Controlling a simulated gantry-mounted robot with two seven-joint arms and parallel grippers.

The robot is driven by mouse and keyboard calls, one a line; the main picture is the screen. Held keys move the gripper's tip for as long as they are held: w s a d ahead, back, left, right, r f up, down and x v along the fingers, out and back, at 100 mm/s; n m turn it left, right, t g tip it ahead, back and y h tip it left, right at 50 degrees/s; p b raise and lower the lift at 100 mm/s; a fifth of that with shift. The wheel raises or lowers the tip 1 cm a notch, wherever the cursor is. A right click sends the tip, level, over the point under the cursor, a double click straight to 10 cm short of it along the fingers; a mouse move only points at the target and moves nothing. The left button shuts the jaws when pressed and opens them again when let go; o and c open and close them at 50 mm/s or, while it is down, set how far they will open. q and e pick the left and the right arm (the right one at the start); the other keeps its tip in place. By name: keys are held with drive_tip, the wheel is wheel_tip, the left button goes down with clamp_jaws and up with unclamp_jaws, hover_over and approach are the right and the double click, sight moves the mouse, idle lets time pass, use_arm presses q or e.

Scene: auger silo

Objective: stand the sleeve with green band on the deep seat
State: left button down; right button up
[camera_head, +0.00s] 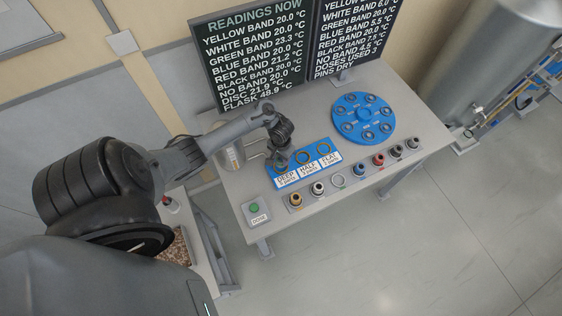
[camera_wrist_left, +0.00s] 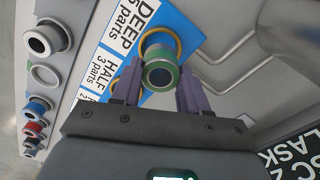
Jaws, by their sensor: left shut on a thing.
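The sleeve with green band (camera_wrist_left: 160,75) is between the purple fingers of my left gripper (camera_wrist_left: 159,88), which is shut on it. In the wrist view its dark open end and green ring face the camera. The yellow-rimmed deep seat (camera_wrist_left: 147,39) shows just past the sleeve, partly covered by it. The sleeve overlaps the ring's lower part; I cannot tell whether it touches the seat. In the head view my left gripper (camera_head: 282,158) is over the DEEP end of the blue seat block (camera_head: 312,148) and hides the sleeve and most of that seat. My right gripper is not in view.
The HALF seat (camera_head: 302,157) and FLAT seat (camera_head: 323,148) look empty. A row of banded sleeves stands along the table's front, with an empty place (camera_head: 338,181) among them. A blue disc (camera_head: 361,118), a green DONE button (camera_head: 254,207) and a metal flask (camera_head: 231,156) are nearby.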

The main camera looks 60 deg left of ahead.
sight(281, 161)
use_arm(q)
wheel_tip(281, 161, down, 3)
drive_tip(key=shift+f+b, duration=0.15)
drive_tip(key=shift+b, duration=0.4)
drive_tip(key=shift+f, duration=0.15)
drive_tip(key=shift+f, duration=0.2)
drive_tip(key=c, duration=0.6)
unclamp_jaws()
drive_tip(key=shift+r, duration=0.1)
